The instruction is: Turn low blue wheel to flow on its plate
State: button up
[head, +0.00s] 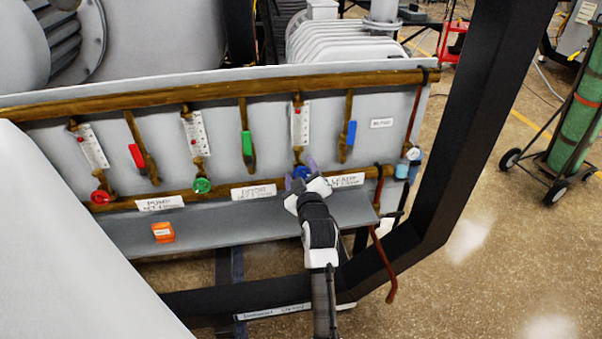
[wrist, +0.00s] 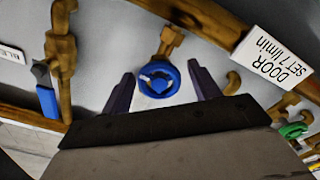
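The low blue wheel (head: 302,173) sits at the foot of the right-hand flow tube (head: 300,124) on the grey panel. My gripper (head: 301,180) is in front of it and partly covers it in the head view. In the wrist view the wheel (wrist: 158,80) shows whole, with my gripper (wrist: 161,82) open and one purple finger on each side. No finger clearly touches the wheel. A white plate (head: 346,180) right of the wheel is too small to read surely. The plate (wrist: 274,53) between the blue and green wheels reads "DOOR SET 7 l/min".
A green wheel (head: 201,186) and a red wheel (head: 100,197) sit further left on the brown pipe. Blue (head: 351,133), green (head: 247,143) and red (head: 136,156) lever handles hang above. An orange box (head: 163,232) lies on the ledge. A dark frame post (head: 470,120) stands right.

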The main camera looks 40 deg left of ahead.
jog(key=c, duration=0.8)
jog(key=shift+c, duration=0.2)
jog(key=shift+m, duration=0.4)
jog(key=m+p, duration=0.1)
jog(key=m, duration=0.3)
jog(key=shift+m, duration=0.4)
jog(key=m+p, duration=0.2)
jog(key=m, duration=0.2)
jog(key=shift+w+d+r, duration=0.1)
jog(key=m+p, duration=0.3)
jog(key=m, duration=0.3)
jog(key=shift+m, duration=0.4)
jog(key=m+p, duration=0.3)
jog(key=m, duration=0.1)
jog(key=shift+m+p, duration=0.65)
jog(key=shift+m, duration=0.45)
jog(key=shift+f, duration=0.2)
